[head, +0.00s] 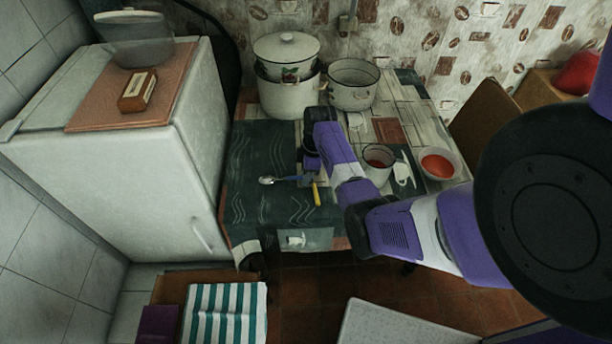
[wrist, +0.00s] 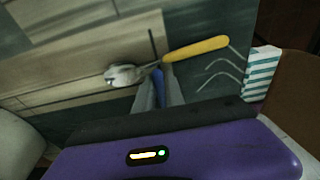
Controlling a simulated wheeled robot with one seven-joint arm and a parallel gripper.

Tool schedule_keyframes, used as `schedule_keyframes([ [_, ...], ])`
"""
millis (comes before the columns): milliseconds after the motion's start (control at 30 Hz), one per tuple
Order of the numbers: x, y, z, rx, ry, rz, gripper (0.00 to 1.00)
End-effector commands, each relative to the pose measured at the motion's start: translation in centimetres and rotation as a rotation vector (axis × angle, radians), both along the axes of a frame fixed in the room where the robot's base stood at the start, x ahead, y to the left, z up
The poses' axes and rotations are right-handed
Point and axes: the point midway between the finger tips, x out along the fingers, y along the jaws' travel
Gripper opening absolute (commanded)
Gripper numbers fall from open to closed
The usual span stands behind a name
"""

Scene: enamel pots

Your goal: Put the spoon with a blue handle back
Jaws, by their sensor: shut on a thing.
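The spoon with a blue handle (head: 285,179) shows in the head view over the dark left part of the table, bowl to the left. My gripper (head: 312,180) points down and is shut on its blue handle. In the wrist view the blue handle (wrist: 158,88) stands between the fingers of my gripper (wrist: 160,95). A yellow handle (head: 316,193) lies just below the fingers in the head view. In the wrist view the yellow handle (wrist: 197,48) and a metal spoon bowl (wrist: 122,75) appear close by. I cannot tell how high the blue-handled spoon is.
On the table (head: 255,215) stand stacked pots (head: 290,95), an open pot (head: 352,88), a mug (head: 377,170) and a bowl with red contents (head: 438,165). A white fridge (head: 150,170) borders the left. The table's front left is mostly clear. A striped towel (head: 225,315) lies below.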

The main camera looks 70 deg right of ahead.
Motion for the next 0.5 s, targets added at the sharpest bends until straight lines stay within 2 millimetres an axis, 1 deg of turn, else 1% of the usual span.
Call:
schedule_keyframes([
  [233, 0.01, 0.0, -0.83, 0.0, 0.0, 0.0, 0.0],
  [333, -0.01, 0.03, -0.89, -0.001, 0.0, 0.0, 0.0],
  [367, -0.03, 0.04, -0.93, -0.001, 0.001, 0.0, 0.18],
  [400, -0.05, 0.08, -0.99, 0.0, 0.001, 0.0, 0.23],
  [500, -0.12, 0.19, -1.13, 0.003, 0.002, 0.001, 0.23],
])
